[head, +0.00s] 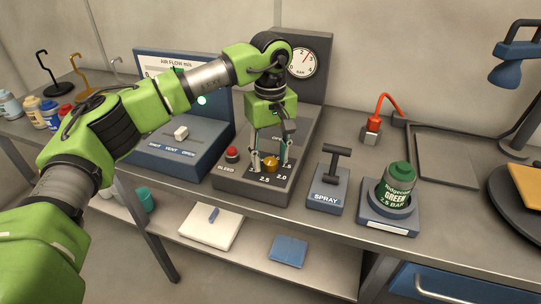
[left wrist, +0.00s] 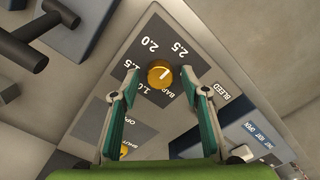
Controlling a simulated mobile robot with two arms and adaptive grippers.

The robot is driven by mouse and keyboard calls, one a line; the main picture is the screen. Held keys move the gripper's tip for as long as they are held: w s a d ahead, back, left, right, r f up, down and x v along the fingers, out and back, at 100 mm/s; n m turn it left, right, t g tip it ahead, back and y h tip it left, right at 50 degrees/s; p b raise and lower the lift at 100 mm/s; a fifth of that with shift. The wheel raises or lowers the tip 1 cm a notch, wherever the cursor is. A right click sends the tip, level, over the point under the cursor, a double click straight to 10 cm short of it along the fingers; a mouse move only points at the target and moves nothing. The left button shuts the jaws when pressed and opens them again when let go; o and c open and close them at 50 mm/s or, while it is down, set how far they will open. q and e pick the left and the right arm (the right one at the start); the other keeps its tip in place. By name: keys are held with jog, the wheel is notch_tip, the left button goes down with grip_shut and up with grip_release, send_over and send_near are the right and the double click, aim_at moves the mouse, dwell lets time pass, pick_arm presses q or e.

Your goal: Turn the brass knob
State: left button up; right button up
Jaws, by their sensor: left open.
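The brass knob (head: 270,163) is on the sloped front panel of a dark gauge unit (head: 253,187), with a scale from 1.0 to 2.5 around it. In the left wrist view the knob (left wrist: 160,74) shows a pale pointer line. My left gripper (head: 267,160) is over the panel, its fingers pointing down at the knob. In the left wrist view the left gripper (left wrist: 155,90) is open, one finger on each side of the knob, with gaps between. Whether the fingers reach down beside the knob is unclear. My right gripper is not in view.
A red bleed button (head: 232,154) sits left of the knob. A black T-handle spray unit (head: 331,178) and a green can (head: 397,183) stand to the right. A dial gauge (head: 302,63) is behind. A blue airflow box (head: 190,147) is at left.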

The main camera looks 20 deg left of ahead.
aim_at(270, 161)
pick_arm(q)
notch_tip(270, 161, up, 12)
dwell(0.4)
jog(key=shift+f, duration=0.15)
